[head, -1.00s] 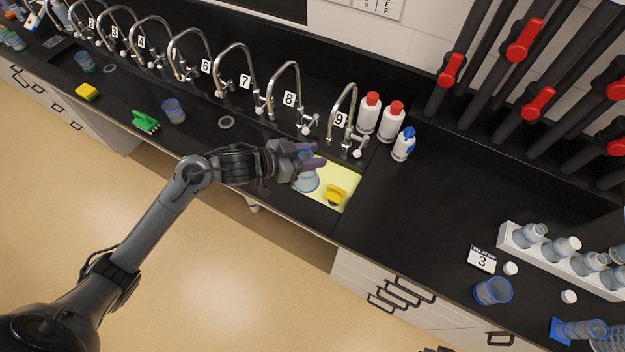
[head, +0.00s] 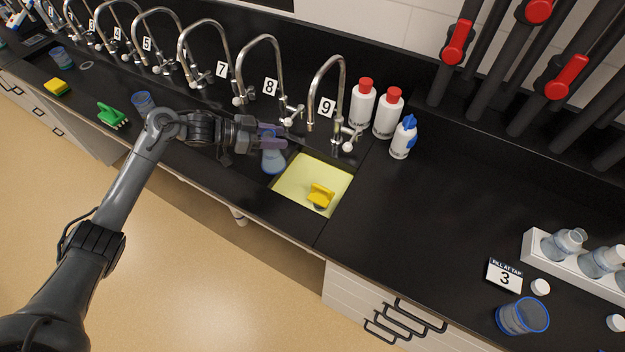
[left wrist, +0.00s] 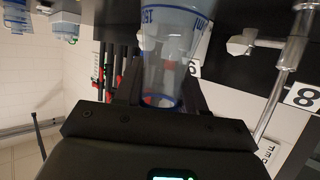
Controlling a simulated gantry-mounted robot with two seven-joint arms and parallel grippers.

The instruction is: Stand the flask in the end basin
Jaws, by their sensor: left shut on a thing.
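The flask, clear with a blue tint, shows below my left gripper in the head view (head: 273,162). In the left wrist view the flask (left wrist: 168,45) has blue markings and stands between the fingers. My left gripper (head: 272,138) is shut on it, in front of tap 8 and just left of the end basin. The end basin (head: 338,175) is a pale yellow square sink under tap 9. A yellow scrubber (head: 320,194) lies in its front part. The flask appears apart from the basin; its exact height above the counter is unclear. My right gripper is not in view.
Tap 9 (head: 313,110) arches over the back of the basin. A green brush (head: 112,115) and a blue beaker (head: 142,101) are on the left.

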